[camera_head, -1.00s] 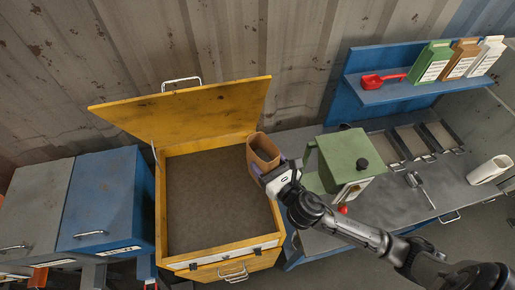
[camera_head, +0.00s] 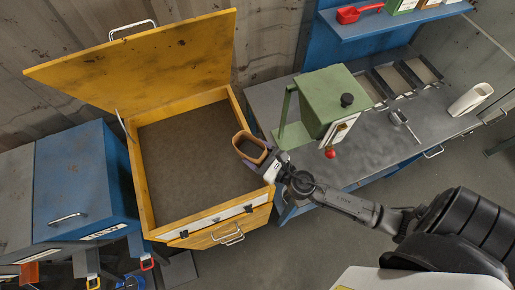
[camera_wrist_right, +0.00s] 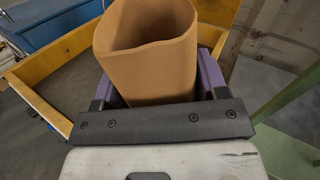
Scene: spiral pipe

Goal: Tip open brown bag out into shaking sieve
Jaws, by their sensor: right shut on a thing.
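The open brown bag (camera_head: 249,148) is held in my right gripper (camera_head: 262,160), which is shut on it. In the right wrist view, the bag (camera_wrist_right: 150,60) stands between the purple fingers with its mouth open; its contents cannot be seen. The shaking sieve appears to be the yellow box (camera_head: 142,190) with its hinged lid (camera_head: 140,65) raised and a dark, flat surface inside. In the head view the bag overlaps the box's right wall. I cannot tell its height above the rim. My left gripper is out of view.
A green machine (camera_head: 325,95) with a black knob stands on the grey bench (camera_head: 375,150) to the right. Shallow trays (camera_head: 405,78), a scoop and a white container (camera_head: 470,98) lie further right. A blue cabinet (camera_head: 80,180) adjoins the box's left side.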

